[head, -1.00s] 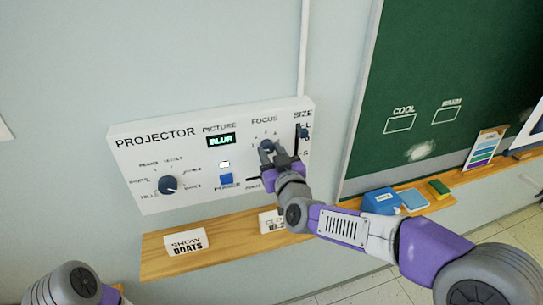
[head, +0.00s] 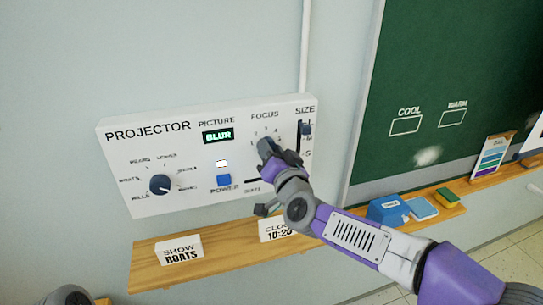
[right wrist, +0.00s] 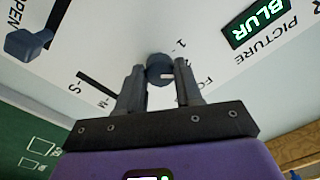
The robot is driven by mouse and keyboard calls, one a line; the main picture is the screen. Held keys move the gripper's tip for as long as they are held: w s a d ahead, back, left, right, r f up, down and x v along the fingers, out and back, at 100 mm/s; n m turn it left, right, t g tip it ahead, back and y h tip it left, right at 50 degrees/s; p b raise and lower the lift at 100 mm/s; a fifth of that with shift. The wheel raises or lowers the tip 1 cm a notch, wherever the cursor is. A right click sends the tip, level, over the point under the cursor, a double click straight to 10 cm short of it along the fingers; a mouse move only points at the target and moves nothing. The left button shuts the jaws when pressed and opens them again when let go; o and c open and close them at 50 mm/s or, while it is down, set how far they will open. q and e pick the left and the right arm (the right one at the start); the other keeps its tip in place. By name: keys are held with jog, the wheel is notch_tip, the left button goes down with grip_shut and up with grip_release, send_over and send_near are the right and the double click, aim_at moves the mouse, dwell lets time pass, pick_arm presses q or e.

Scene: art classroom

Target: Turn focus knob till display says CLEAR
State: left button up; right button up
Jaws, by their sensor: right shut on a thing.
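The white projector panel (head: 205,200) is on the wall. Its picture display (head: 218,136) reads BLUR in green; it also shows in the right wrist view (right wrist: 262,22). The round dark focus knob (right wrist: 159,68) sits below the FOCUS label and is mostly hidden behind my gripper in the head view. My right gripper (head: 266,147) is at the knob; in the right wrist view its two fingers (right wrist: 157,85) stand on either side of it, shut on it. A white mark shows on the knob. Only a piece of my left arm shows at the bottom left, without its gripper.
The panel also carries a source dial (head: 159,184), a blue power button (head: 223,180) and a size slider (head: 305,129). A wooden shelf (head: 215,262) below holds SHOW BOATS (head: 180,252) and CLOCK (head: 275,230) cards. A chalkboard (head: 450,70) is at right.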

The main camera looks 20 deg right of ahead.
jog(key=shift+m, duration=0.3)
jog(key=o, duration=1)
jog(key=shift+o, duration=0.2)
jog(key=s, duration=0.7)
jog(key=shift+s+d, duration=0.2)
jog(key=shift+s, duration=0.1)
jog(key=shift+f, duration=0.15)
